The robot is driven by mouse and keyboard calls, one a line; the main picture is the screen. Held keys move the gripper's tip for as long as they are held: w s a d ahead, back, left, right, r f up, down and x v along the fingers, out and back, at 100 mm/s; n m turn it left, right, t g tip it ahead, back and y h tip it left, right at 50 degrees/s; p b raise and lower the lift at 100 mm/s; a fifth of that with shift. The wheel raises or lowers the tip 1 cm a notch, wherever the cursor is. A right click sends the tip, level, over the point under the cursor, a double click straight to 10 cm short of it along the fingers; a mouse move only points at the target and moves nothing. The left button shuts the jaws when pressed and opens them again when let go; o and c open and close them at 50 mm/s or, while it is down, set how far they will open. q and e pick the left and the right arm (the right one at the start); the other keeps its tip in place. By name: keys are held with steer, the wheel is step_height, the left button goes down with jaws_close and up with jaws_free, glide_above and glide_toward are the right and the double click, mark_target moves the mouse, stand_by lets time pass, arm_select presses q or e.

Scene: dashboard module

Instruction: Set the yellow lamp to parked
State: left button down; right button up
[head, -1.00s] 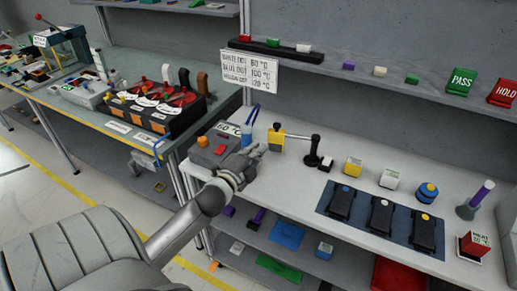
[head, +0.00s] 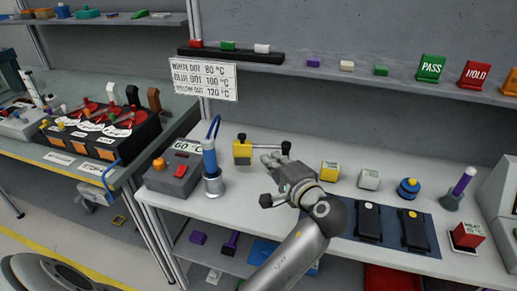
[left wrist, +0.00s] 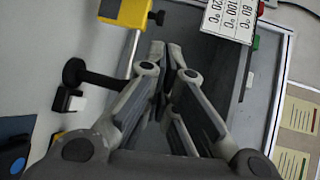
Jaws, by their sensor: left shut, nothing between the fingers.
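The yellow lamp (head: 242,152) appears to be the yellow block with a thin arm running right to a black joint (head: 286,147), at the back of the white bench. What hangs below the joint is hidden by my left gripper (head: 270,160) in the head view. That gripper is shut and empty, in front of the arm and right of the block. In the left wrist view the lamp's block (left wrist: 126,10) is at the top, with its arm passing left of my fingertips (left wrist: 165,48). Contact cannot be told. My right gripper is not in view.
To the right are yellow (head: 330,171) and white (head: 369,179) blocks, and black pedals (head: 414,230) on a blue mat. A sign (head: 204,79) hangs above.

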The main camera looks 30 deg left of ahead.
arm_select(q)
steer(key=p, duration=0.3)
glide_toward(252, 144)
steer(key=w+a+r, duration=0.2)
steer(key=w+a, duration=0.1)
steer(key=a, duration=0.3)
steer(key=shift+w+a+f, duration=0.15)
steer(key=shift+a, duration=0.15)
steer(key=shift+w+a+m+t+h+p, duration=0.5)
steer(key=shift+w+a+m+t+h, duration=0.15)
steer(key=shift+w, duration=0.2)
